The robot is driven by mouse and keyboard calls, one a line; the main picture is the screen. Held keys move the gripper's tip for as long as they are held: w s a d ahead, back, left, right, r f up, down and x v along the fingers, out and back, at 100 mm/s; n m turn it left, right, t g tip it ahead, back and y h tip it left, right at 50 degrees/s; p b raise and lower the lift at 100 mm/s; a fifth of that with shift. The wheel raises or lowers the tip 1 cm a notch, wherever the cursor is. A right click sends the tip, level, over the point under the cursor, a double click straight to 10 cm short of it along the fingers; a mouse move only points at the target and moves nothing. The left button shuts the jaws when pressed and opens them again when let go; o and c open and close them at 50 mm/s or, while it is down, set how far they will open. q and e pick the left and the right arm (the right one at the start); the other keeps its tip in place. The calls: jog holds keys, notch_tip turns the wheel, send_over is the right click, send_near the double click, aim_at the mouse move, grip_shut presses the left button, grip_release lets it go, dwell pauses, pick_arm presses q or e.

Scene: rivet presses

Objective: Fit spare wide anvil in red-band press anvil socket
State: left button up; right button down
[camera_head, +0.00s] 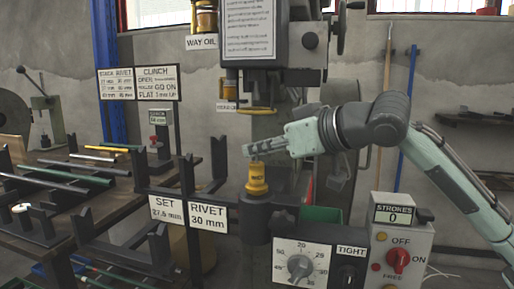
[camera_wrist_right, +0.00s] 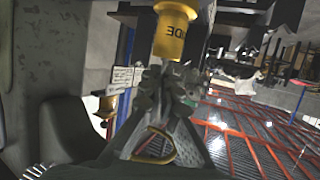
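The yellow wide anvil (camera_head: 257,180) stands upright at the top of the dark socket post (camera_head: 256,222) of the press (camera_head: 270,70). Whether it is seated or just above the socket, I cannot tell. My right gripper (camera_head: 256,148) comes in level from the right, with its fingers at the anvil's upper end. In the right wrist view the anvil (camera_wrist_right: 176,32) shows its "WIDE" lettering, and its narrow metal neck lies between the closed fingertips (camera_wrist_right: 165,78). No red band is clear on the press. My left gripper is not in view.
A control box (camera_head: 398,245) with a red knob and a dial panel (camera_head: 302,266) stand in front of the press, below my right arm. Black rod stands (camera_head: 180,175) and a bench with rods (camera_head: 75,180) are at the left. A green bin (camera_head: 309,215) is behind the post.

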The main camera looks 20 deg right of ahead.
dwell(0.3)
jog(key=c, duration=1.6)
grip_release()
jog(key=shift+c, duration=0.2)
jog(key=v, duration=1.2)
jog(key=v, duration=1.2)
